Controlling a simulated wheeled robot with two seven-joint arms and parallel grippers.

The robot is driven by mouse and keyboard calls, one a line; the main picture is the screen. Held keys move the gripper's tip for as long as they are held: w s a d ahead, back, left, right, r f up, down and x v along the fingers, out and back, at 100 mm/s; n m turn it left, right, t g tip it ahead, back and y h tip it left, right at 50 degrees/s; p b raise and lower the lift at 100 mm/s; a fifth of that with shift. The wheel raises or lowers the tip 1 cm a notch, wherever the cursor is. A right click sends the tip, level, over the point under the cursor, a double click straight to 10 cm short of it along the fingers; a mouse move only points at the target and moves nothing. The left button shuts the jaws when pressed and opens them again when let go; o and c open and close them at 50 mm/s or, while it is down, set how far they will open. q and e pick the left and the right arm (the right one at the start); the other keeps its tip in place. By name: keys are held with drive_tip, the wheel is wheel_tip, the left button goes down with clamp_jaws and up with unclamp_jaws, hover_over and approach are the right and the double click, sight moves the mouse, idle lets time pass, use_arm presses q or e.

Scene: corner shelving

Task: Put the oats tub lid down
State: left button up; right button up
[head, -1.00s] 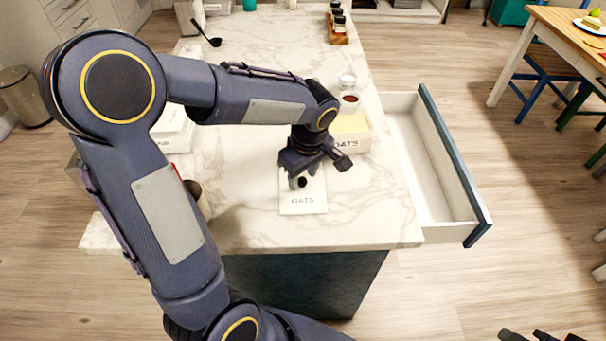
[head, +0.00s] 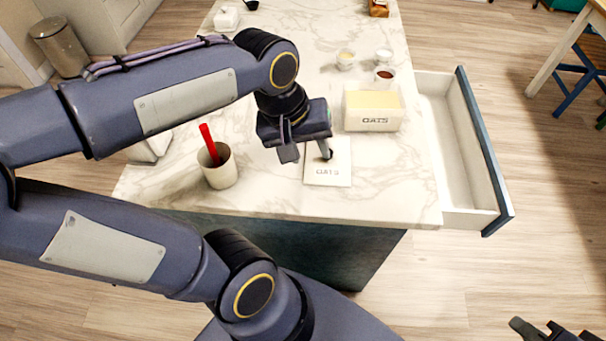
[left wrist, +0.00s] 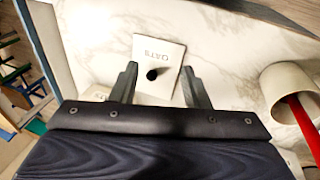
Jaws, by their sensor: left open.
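The oats tub lid (head: 327,176) is a flat white panel marked OATS with a dark knob. It lies flat on the marble counter, in front of the oats tub (head: 373,120). In the left wrist view the lid (left wrist: 158,51) lies beyond my fingertips, its knob seen between them. My left gripper (head: 308,156) is open and empty, over the lid's left part in the head view; it also shows in the left wrist view (left wrist: 160,72). My right gripper (head: 540,329) is cut off at the lower right corner, and its opening is unclear.
A cream cup (head: 221,172) with a red utensil stands left of the lid. Small bowls (head: 384,75) stand behind the tub. An open drawer (head: 455,150) juts out on the counter's right side. The counter (head: 270,195) is bare between cup and lid.

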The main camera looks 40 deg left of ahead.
use_arm(q)
drive_tip(key=s+d+f+m+t+h, duration=0.1)
drive_tip(key=s+d+f+m+t, duration=0.1)
drive_tip(key=s+m, duration=0.3)
drive_tip(key=shift+s+d+f+m+t+h, duration=0.3)
drive_tip(key=shift+s+t+h, duration=0.1)
drive_tip(key=shift+s, duration=0.2)
